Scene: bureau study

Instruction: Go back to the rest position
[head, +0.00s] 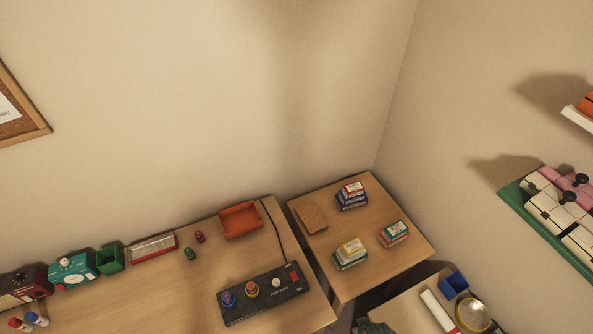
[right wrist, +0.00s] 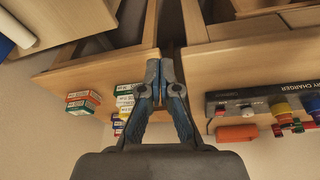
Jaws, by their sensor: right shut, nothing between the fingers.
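My right gripper (right wrist: 160,70) shows in the right wrist view with its two fingertips together and nothing between them. It hangs in front of the gap between two wooden desks and touches nothing that I can make out. In the head view a dark grey shape at the bottom edge may be part of my right arm, but too little shows to be sure. My left gripper is in neither view.
The left desk (head: 140,290) holds a black charger (head: 263,292), an orange tray (head: 240,220) and several small items. The small table (head: 340,280) bears stacks of boxes. A magnifier (head: 472,313) lies at bottom right. A green shelf (head: 510,193) juts from the right wall.

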